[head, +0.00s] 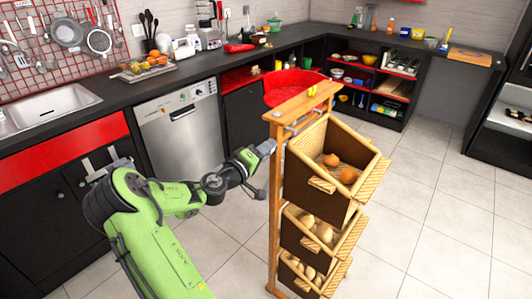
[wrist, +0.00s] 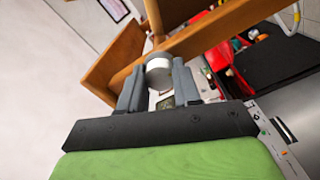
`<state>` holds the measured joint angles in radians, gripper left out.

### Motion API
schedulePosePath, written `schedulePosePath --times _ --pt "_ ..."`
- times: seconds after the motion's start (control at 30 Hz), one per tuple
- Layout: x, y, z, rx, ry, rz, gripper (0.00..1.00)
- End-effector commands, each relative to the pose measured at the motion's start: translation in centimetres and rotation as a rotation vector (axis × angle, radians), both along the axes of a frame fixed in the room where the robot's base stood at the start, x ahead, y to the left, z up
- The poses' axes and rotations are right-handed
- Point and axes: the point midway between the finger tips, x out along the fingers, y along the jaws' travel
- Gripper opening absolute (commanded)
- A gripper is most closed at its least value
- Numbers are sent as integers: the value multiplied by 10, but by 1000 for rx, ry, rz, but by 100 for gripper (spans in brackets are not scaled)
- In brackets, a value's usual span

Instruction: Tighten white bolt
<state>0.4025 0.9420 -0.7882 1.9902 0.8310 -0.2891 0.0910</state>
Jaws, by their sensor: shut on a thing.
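The white bolt (wrist: 159,70) shows in the wrist view as a short pale grey-white cylinder against a wooden bar. My gripper (wrist: 158,86) has its two grey fingers on either side of the bolt and is shut on it. In the head view my gripper (head: 265,148) is at the left side of the wooden stand (head: 275,190), near its upper part. The bolt cannot be made out clearly there, and how far it is turned in cannot be told.
The stand carries tilted wicker baskets (head: 325,165) with oranges, eggs and other food. A red round seat or tabletop (head: 292,86) is behind it. A dishwasher (head: 180,125) and dark counter (head: 180,72) stand at the back left. The tiled floor on the right is clear.

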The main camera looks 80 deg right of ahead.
Motion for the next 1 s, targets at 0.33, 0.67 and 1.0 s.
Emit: schedulePosePath --times 0.33,0.67,1.0 --pt "0 1 -2 7 -1 -1 42" --pt "0 0 -1 4 0 -1 58" --pt "25 55 -1 6 2 6 58"
